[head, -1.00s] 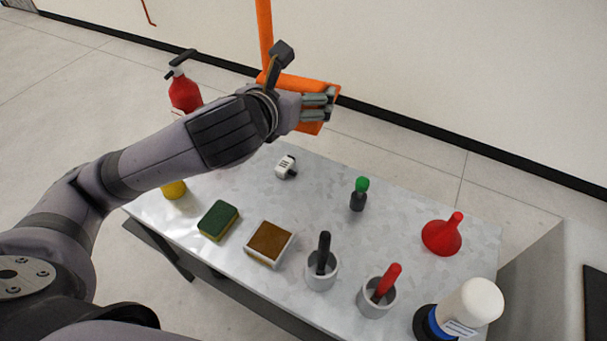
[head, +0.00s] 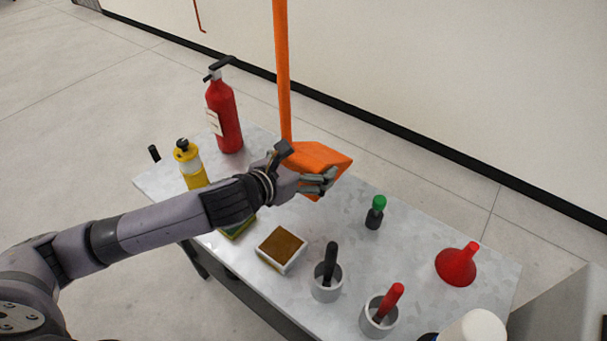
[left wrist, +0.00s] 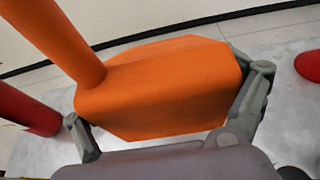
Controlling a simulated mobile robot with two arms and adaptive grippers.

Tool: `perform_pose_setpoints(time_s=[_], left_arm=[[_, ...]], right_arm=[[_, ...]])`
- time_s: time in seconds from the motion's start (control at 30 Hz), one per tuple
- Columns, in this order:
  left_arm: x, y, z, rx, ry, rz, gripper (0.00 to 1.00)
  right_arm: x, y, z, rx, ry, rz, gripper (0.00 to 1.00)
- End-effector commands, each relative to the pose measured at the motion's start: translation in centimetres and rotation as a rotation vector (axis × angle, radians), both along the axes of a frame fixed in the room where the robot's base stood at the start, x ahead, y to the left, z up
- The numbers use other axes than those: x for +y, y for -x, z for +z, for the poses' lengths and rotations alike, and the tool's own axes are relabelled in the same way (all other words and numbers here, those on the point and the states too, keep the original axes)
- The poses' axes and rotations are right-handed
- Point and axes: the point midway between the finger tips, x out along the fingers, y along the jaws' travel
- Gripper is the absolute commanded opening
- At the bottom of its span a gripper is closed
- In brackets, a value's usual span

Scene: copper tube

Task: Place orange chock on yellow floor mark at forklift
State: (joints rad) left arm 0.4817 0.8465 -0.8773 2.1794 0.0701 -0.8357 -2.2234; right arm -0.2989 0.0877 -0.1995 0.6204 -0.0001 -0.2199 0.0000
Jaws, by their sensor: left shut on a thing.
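The orange chock (head: 318,158) is a wedge-shaped block with a long orange pole (head: 283,70) rising from it. My left gripper (head: 324,183) is shut on the chock and holds it over the back part of the table. In the left wrist view the chock (left wrist: 165,90) fills the space between the two grey fingers of the left gripper (left wrist: 170,130). Whether it touches the tabletop cannot be told. The forklift and the yellow floor mark are not in view. My right gripper is not in view.
The metal table (head: 420,240) holds a red fire extinguisher (head: 226,118), a yellow bottle (head: 192,167), a brown-topped box (head: 281,249), two cups with handled tools, a green-topped item (head: 375,211) and a red funnel (head: 457,265). Pale floor lies left; a wall stands behind.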

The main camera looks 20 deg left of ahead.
Motion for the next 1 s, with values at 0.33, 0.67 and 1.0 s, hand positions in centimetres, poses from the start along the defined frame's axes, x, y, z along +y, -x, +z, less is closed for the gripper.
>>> perform_pose_setpoints(time_s=[0.33,0.67,1.0], left_arm=[[-0.2,-0.1,-6.9,-0.011,0.006,-0.001,0.31],[-0.2,-0.2,-11.4,-0.017,0.007,-0.002,0.31],[-0.1,-0.2,-14.3,-0.012,0.007,-0.001,0.31]], right_arm=[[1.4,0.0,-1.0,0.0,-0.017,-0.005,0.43],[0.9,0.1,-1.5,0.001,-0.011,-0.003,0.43],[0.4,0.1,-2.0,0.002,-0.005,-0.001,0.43]])
